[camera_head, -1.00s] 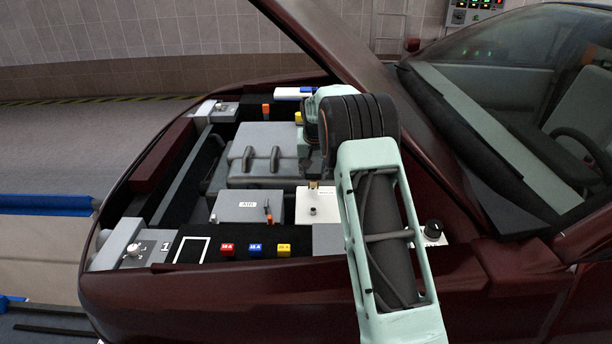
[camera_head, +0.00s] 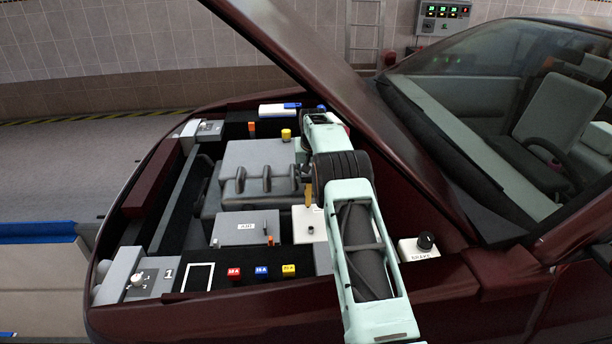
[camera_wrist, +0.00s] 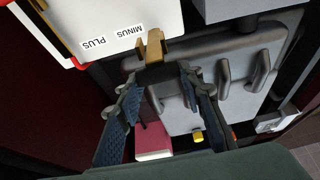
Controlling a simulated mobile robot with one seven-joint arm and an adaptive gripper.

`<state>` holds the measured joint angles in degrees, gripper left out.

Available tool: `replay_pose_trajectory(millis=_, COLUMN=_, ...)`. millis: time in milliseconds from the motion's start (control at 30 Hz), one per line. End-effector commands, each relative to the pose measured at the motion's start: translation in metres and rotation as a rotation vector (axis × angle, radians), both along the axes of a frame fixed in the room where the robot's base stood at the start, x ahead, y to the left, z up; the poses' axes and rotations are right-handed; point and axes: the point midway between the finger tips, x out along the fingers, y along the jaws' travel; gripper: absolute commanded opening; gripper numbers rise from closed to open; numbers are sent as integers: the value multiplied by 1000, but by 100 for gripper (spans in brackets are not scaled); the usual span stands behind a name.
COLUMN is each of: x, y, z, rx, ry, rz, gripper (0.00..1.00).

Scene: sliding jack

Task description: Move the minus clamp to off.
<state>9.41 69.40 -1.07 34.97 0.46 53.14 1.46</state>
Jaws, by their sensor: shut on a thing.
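The minus clamp (camera_wrist: 152,48) is a brass piece at the edge of a white box (camera_wrist: 105,30) in the wrist view, beside the printed word MINUS. In the head view the brass piece (camera_head: 308,196) stands upright at the box's (camera_head: 308,226) back edge, partly behind my arm. My gripper (camera_wrist: 161,74) has its fingers on either side of a dark part just below the brass in the wrist view and is shut on it. The contact itself is hard to see.
A grey engine cover (camera_head: 258,165) lies left of my arm. An AIR box (camera_head: 246,228) sits in front of it, with coloured fuses (camera_head: 261,272) nearer. The raised hood (camera_head: 290,60) is close above.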

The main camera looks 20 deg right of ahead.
Motion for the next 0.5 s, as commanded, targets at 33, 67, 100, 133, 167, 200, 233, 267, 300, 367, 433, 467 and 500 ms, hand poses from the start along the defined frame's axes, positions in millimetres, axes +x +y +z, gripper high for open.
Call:
replay_pose_trajectory(millis=33, x=4, y=-3, z=3, rx=-3, ry=-9, rz=0, gripper=0)
replay_pose_trajectory(millis=67, x=4, y=-3, z=2, rx=-2, ry=-8, rz=0, gripper=0)
replay_pose_trajectory(millis=100, x=6, y=-4, z=3, rx=-3, ry=-9, rz=0, gripper=0)
replay_pose_trajectory(millis=133, x=6, y=-4, z=3, rx=-2, ry=-8, rz=0, gripper=0)
replay_pose_trajectory(millis=167, x=6, y=-4, z=2, rx=-2, ry=-8, rz=0, gripper=0)
replay_pose_trajectory(millis=200, x=7, y=-4, z=2, rx=-2, ry=-8, rz=0, gripper=0)
replay_pose_trajectory(millis=233, x=7, y=-5, z=2, rx=-2, ry=-8, rz=0, gripper=0)
replay_pose_trajectory(millis=267, x=8, y=-5, z=2, rx=-2, ry=-8, rz=0, gripper=0)
replay_pose_trajectory(millis=300, x=8, y=-5, z=2, rx=-3, ry=-9, rz=0, gripper=0)
replay_pose_trajectory(millis=367, x=9, y=-5, z=2, rx=-3, ry=-9, rz=0, gripper=0)
replay_pose_trajectory(millis=433, x=9, y=-6, z=2, rx=-2, ry=-8, rz=0, gripper=0)
replay_pose_trajectory(millis=467, x=9, y=-5, z=2, rx=-2, ry=-8, rz=0, gripper=0)
replay_pose_trajectory(millis=500, x=9, y=-6, z=1, rx=-2, ry=-8, rz=0, gripper=0)
